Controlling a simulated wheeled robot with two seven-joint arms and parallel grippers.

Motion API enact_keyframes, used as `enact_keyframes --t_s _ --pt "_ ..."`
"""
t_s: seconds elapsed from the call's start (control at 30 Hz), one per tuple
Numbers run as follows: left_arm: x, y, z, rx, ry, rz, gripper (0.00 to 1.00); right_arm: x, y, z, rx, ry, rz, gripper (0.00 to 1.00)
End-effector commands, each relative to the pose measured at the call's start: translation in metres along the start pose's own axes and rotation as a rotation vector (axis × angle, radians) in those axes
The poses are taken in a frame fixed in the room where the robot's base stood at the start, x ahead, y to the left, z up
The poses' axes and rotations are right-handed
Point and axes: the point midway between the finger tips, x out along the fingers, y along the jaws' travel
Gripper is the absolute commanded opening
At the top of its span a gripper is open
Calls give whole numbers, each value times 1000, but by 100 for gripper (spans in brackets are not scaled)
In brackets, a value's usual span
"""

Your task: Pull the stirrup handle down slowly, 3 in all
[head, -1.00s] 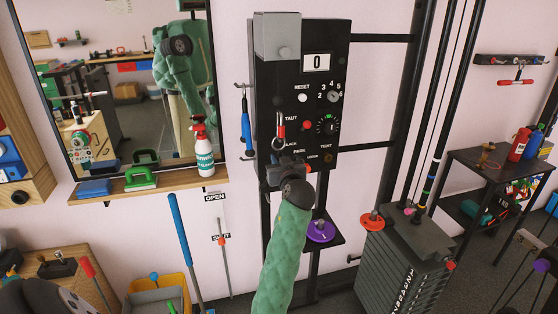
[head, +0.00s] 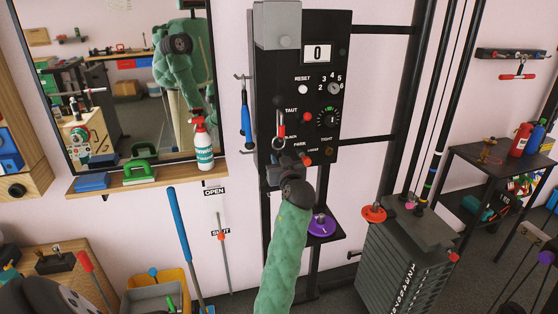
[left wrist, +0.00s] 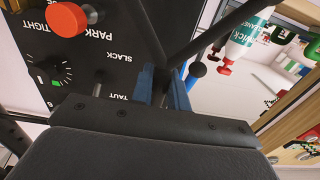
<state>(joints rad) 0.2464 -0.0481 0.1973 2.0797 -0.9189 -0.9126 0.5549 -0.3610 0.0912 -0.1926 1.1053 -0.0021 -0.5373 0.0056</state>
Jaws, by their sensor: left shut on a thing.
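My left gripper (head: 285,166), on the green-sleeved arm, is shut at the lower front of the black counter box (head: 262,100). In the left wrist view its blue fingers (left wrist: 178,95) close on something dark and narrow. This appears to be the stirrup handle, but the hand hides most of it. Dark bars (left wrist: 205,35) meet in a V just beyond the fingers. In the head view, a red piece with a metal ring (head: 280,143) hangs just above the hand, below the TAUT label. My right gripper does not show.
A red knob (head: 307,160) sits by PARK, close to the hand, with a dial (head: 328,117) above it. A purple disc (head: 321,225) stands below right. A weight stack (head: 400,265) is further right. A spray bottle (head: 203,145) stands on the mirror shelf at left.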

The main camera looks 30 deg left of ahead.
Motion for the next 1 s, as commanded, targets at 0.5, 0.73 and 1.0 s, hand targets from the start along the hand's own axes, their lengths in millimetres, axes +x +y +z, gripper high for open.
enact_keyframes --t_s 0.5,0.73,1.0 --pt "0 0 2 0 -4 0 0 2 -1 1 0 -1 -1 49" --pt "0 0 -8 1 -4 -1 0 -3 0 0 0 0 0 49" --pt "0 0 -7 2 -4 0 0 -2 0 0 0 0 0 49"
